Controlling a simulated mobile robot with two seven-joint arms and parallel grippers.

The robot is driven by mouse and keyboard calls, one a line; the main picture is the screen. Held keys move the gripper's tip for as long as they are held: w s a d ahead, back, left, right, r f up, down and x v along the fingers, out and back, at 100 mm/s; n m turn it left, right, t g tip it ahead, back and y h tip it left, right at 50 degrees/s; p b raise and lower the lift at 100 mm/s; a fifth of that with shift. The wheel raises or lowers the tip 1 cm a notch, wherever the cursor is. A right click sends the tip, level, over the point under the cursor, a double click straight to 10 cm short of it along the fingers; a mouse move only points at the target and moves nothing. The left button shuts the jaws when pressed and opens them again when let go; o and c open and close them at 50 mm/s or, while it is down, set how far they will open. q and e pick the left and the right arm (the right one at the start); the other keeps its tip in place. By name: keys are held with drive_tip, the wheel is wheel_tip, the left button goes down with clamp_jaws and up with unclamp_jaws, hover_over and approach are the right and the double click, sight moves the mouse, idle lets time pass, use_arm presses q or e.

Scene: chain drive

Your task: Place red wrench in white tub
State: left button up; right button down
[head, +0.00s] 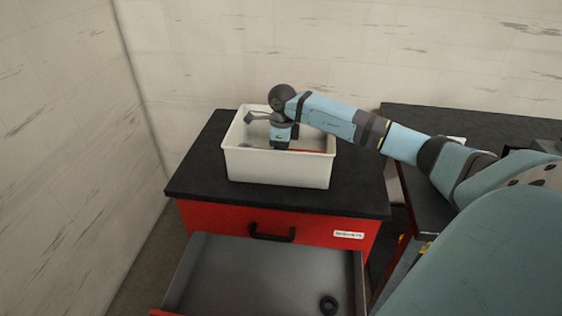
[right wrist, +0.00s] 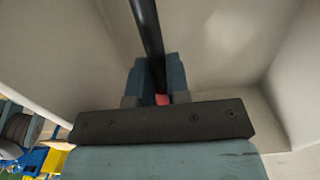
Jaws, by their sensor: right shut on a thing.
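The white tub (head: 275,168) stands on the black top of a red cabinet. My right arm reaches over its rim, and my right gripper (head: 281,144) is down inside the tub. A strip of the red wrench (head: 306,151) shows in the tub beside the gripper, above the front rim. In the right wrist view the fingers (right wrist: 153,88) are shut, with a small red piece of the wrench (right wrist: 162,99) between them. A dark bar (right wrist: 147,32) runs up from the fingers; I cannot tell whether it belongs to the wrench. The tub's pale walls surround it. My left gripper is not in view.
The cabinet top (head: 205,180) is clear around the tub. A dark table (head: 440,122) stands at right; walls stand behind and at left.

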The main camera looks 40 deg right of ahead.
drive_tip(key=shift+f, duration=2.65)
drive_tip(key=shift+f, duration=0.1)
drive_tip(key=c, duration=1.1)
unclamp_jaws()
drive_tip(key=shift+r, duration=0.3)
wheel_tip(320, 180, up, 12)
drive_tip(key=shift+s+d+f, duration=0.1)
drive_tip(key=shift+s+f, duration=0.05)
